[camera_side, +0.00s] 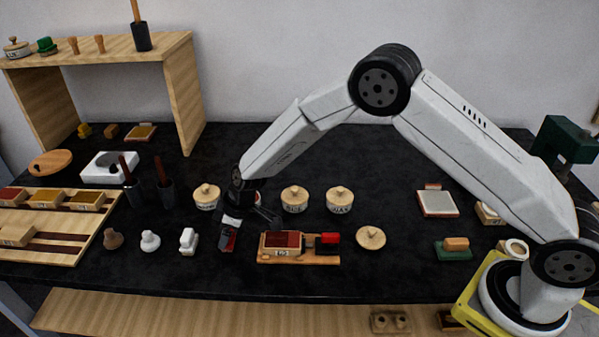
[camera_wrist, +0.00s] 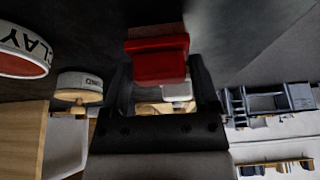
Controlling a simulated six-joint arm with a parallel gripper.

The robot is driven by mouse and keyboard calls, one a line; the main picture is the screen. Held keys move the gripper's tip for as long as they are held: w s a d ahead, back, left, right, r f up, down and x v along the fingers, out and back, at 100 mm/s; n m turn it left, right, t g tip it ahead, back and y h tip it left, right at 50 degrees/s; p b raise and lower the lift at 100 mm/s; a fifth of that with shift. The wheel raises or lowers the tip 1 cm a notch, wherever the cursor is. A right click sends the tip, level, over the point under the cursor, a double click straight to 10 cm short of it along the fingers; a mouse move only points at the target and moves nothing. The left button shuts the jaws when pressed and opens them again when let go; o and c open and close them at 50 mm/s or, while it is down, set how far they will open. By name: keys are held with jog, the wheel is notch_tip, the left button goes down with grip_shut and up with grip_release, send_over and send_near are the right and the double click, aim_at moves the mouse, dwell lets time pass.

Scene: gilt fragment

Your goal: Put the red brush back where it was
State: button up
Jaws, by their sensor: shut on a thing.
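My gripper (camera_side: 236,228) is tilted down at the middle of the black table, left of a small wooden tray, and is shut on a red piece (camera_side: 229,241). In the wrist view, my gripper (camera_wrist: 162,88) has its fingers on both sides of the piece's pale part, and its red blocky end (camera_wrist: 158,60) sticks out beyond the fingertips. This piece looks like the red brush. The wooden tray (camera_side: 298,262) holds a box with a dark red top (camera_side: 283,239) and a red-and-black block (camera_side: 328,239). I cannot tell whether the held piece touches the table.
Lidded jars (camera_side: 295,200) stand behind the tray; a round lid (camera_side: 370,238) lies right of it. A white stamp-like piece (camera_side: 188,240) stands close left of my gripper. Dark cups (camera_side: 165,195) with red handles stand further left. A wooden shelf (camera_side: 183,95) rises at back left.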

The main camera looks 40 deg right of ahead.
jog(key=o, duration=0.9)
jog(key=shift+o, duration=0.2)
jog(key=v, duration=1.2)
jog(key=shift+r, duration=0.15)
jog(key=s+d+m+h, duration=0.1)
jog(key=s+d+m, duration=0.3)
jog(key=s+d, duration=0.4)
jog(key=s+d+r+m+h, duration=0.1)
jog(key=s+d+m, duration=0.4)
jog(key=s, duration=1)
jog(key=d+h, duration=0.1)
jog(key=d, duration=0.2)
jog(key=shift+d+g, duration=0.3)
jog(key=shift+d, duration=0.05)
